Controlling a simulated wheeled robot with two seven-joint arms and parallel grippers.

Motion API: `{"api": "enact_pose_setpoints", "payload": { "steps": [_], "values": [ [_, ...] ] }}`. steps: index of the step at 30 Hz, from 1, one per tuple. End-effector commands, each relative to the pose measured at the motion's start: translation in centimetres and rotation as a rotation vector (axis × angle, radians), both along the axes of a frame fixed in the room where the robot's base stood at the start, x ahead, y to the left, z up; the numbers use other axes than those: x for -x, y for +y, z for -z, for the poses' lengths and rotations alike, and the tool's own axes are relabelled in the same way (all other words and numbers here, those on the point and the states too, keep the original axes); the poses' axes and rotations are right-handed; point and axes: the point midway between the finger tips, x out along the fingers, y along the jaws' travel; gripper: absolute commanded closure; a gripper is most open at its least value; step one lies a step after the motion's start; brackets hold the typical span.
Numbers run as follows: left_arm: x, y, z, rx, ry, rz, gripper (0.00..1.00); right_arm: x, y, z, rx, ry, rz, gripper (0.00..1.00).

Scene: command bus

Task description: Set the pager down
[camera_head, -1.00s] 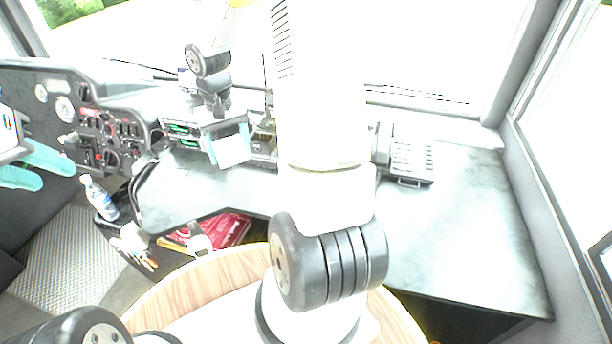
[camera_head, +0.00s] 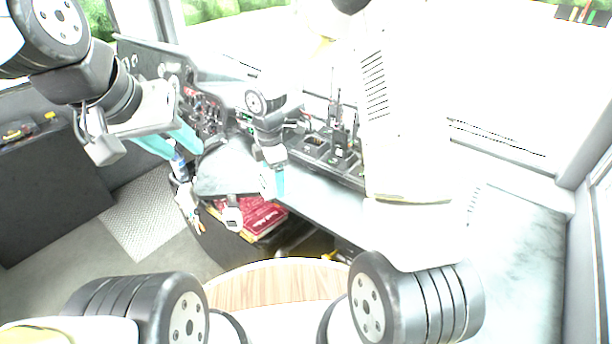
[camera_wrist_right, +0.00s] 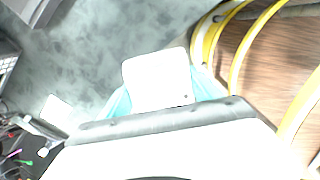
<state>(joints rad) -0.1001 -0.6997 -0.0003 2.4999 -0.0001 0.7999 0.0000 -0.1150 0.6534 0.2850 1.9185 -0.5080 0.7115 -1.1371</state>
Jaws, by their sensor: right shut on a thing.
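My right gripper (camera_head: 273,182) is in the middle of the head view, pointing down with its teal fingers over the area by the dark counter. In the right wrist view, a white, flat, rounded block, which I take to be the pager (camera_wrist_right: 157,78), sits between the teal fingers, which are shut on it. A mottled grey-green counter surface (camera_wrist_right: 90,50) lies behind it; I cannot tell whether they touch. In the head view the pager is hidden or too small to make out. My left gripper (camera_head: 172,144) is open and empty at the left.
The dashboard (camera_head: 195,95) with its switches stands behind. Radios (camera_head: 340,142) stand on the counter at the back. A red book (camera_head: 262,217) and a white item (camera_head: 232,212) lie below the counter edge. Yellow curved rails (camera_wrist_right: 240,45) show in the wrist view.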

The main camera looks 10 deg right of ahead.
Motion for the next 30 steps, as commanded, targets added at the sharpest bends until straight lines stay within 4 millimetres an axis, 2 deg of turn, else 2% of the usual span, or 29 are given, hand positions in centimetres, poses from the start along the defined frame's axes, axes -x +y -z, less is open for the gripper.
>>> {"api": "enact_pose_setpoints", "payload": {
  "steps": [3,6,11,14,24,30],
  "values": [
    [0.0,0.0,0.0,0.000,0.000,0.000,0.64,0.3,2.1,0.8,0.000,0.002,-0.237,0.84],
    [0.0,0.0,0.0,0.000,0.000,0.000,0.64,0.4,3.2,1.2,-0.001,0.001,-0.369,0.84],
    [0.0,0.0,0.0,0.000,0.000,0.000,0.64,0.3,3.1,1.5,0.000,0.000,-0.455,0.84],
    [0.0,0.0,0.0,0.000,0.000,0.000,0.64,-0.2,1.2,1.7,0.000,0.001,-0.459,0.84],
    [0.0,0.0,0.0,0.000,0.000,0.000,0.64,-2.5,-7.4,2.5,-0.001,0.001,-0.455,0.84],
    [0.0,0.0,0.0,0.000,0.000,0.000,0.64,-3.3,-10.0,2.7,-0.001,0.000,-0.458,0.84]
  ]
}}
